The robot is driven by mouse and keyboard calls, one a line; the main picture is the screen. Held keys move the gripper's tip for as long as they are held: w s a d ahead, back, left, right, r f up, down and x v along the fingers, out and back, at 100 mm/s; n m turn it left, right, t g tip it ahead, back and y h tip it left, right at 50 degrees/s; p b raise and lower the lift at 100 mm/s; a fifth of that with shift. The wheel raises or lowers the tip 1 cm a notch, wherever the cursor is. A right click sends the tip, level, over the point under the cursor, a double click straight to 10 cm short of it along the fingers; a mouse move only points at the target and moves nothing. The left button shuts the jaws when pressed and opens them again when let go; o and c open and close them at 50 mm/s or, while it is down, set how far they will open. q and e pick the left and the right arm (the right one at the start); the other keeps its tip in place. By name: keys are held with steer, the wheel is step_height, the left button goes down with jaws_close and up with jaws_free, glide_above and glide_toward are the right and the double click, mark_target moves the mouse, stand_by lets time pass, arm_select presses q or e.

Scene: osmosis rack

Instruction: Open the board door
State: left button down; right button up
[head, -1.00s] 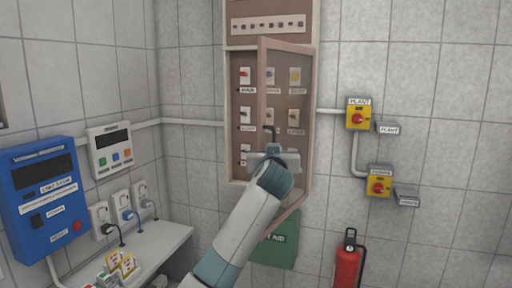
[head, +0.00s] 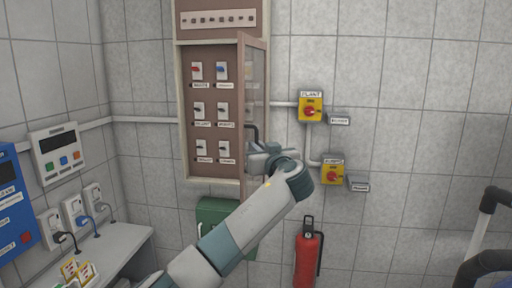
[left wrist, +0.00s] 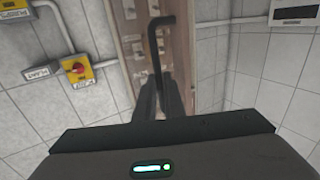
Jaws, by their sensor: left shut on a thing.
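The board (head: 182,112) is a tall wall cabinet with a brown panel of labelled switches. Its door (head: 256,75), a thin brown frame with a clear pane, stands partly open, swung out from the right side and seen nearly edge-on. The black door handle (head: 249,130) is on the door's free edge; it also shows in the left wrist view (left wrist: 155,38). My left gripper (head: 257,158) is shut on the handle's lower part; its fingers (left wrist: 160,98) hide that part. My right gripper is in neither view.
Yellow switch boxes with red knobs (head: 311,107) (head: 332,172) are on the wall right of the door. A red extinguisher (head: 307,258) and green box (head: 212,210) are below. A counter (head: 125,246) is at left. Dark and pale tubes (head: 487,225), unclear what, show at right.

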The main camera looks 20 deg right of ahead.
arm_select(q)
steer(key=shift+r, duration=0.15)
steer(key=c, duration=2)
jaws_free()
steer(key=shift+w, duration=0.1)
steer(key=shift+o, duration=0.8)
steer(key=shift+w+d+f, duration=0.15)
steer(key=shift+w+f, duration=0.2)
steer(key=shift+f, duration=0.05)
steer(key=s+b, duration=0.7)
steer(key=s, duration=1)
steer(key=shift+s+d+b, duration=0.3)
steer(key=shift+b, duration=0.1)
